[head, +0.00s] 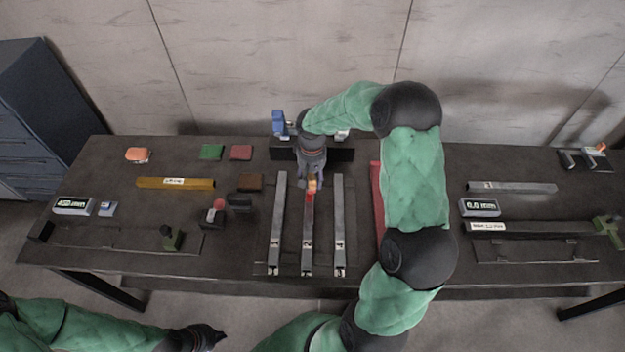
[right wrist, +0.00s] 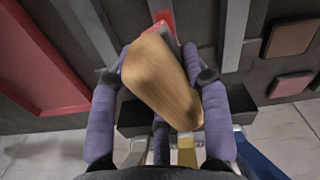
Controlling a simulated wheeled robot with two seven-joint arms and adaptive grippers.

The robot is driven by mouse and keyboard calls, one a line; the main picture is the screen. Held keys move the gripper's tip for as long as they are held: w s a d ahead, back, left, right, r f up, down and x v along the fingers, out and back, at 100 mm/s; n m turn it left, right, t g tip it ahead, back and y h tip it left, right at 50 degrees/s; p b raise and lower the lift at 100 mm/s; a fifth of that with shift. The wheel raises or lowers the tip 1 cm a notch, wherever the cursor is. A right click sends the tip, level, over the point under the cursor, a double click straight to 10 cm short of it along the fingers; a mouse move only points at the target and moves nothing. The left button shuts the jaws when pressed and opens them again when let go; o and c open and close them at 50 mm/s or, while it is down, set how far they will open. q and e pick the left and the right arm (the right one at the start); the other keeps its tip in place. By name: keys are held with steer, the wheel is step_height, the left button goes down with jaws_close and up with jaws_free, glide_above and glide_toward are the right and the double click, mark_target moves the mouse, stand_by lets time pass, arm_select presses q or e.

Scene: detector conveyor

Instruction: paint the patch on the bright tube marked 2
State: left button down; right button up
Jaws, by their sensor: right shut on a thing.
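Three bright metal tubes lie side by side mid-table: a left tube (head: 279,215), a middle tube (head: 308,235) and a right tube (head: 340,210). Each has a small white label near its front end, too small to read surely. The middle tube shows a red patch (head: 309,198) near its far half; red also shows in the right wrist view (right wrist: 163,18). My right gripper (head: 313,178) is shut on a wooden-handled brush (right wrist: 160,75) above the middle tube's far part. Its tip is mostly hidden, so contact is unclear. My left gripper (head: 212,335) hangs off the table's front, its jaws unclear.
A yellow tube (head: 150,183) and colored blocks lie left. A long red strip (head: 376,200) lies right of the tubes, partly behind my right arm. A dark stand (head: 340,155) is behind them. Displays (head: 73,206) and (head: 479,208) stand on either side.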

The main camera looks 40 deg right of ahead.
steer(key=shift+r+p, duration=0.65)
steer(key=shift+r, duration=0.75)
steer(key=shift+f, duration=0.1)
